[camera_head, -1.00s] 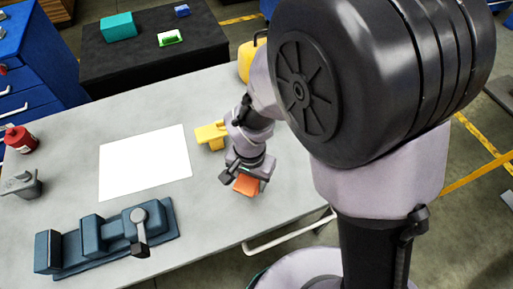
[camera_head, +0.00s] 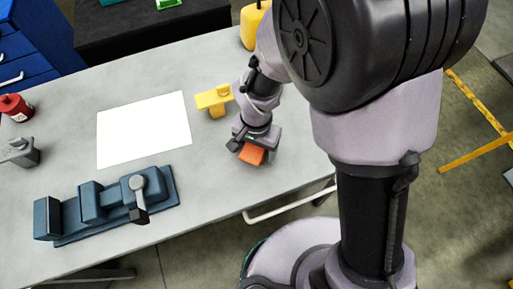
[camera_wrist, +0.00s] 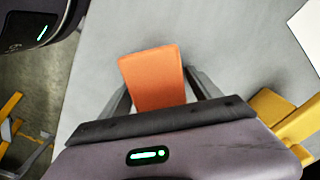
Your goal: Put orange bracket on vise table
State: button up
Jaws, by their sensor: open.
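The orange bracket (camera_head: 252,154) is at the right part of the grey table (camera_head: 200,190), below my gripper (camera_head: 253,150). In the wrist view the orange bracket (camera_wrist: 153,78) lies between the two fingers of my gripper (camera_wrist: 158,88). The fingers are apart, one on each side of it, and their tips are partly hidden. I cannot tell whether they touch it or whether it rests on the tabletop. A blue vise (camera_head: 110,205) stands at the table's front left.
A yellow part (camera_head: 213,100) lies just behind my gripper. A white sheet (camera_head: 145,130) covers the table's middle. A red container (camera_head: 14,107) and a grey part (camera_head: 18,152) are at the left. A dark table (camera_head: 140,35) stands behind.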

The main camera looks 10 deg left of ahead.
notch_tip(320, 180, up, 12)
jog(key=p, duration=0.5)
jog(key=shift+r+p, duration=0.2)
jog(key=shift+p, duration=0.1)
jog(key=s+d+r+m+t+y, duration=0.1)
jog(key=s+d+r+t, duration=0.2)
jog(key=d+r, duration=0.5)
jog(key=s+d+r+t+y, duration=0.1)
jog(key=s+d+r, duration=0.3)
jog(key=d+r, duration=0.4)
notch_tip(320, 180, up, 2)
jog(key=shift+d+r+m+t, duration=0.2)
jog(key=shift+m+t, duration=0.2)
jog(key=shift+t, duration=0.5)
jog(key=shift+s, duration=0.1)
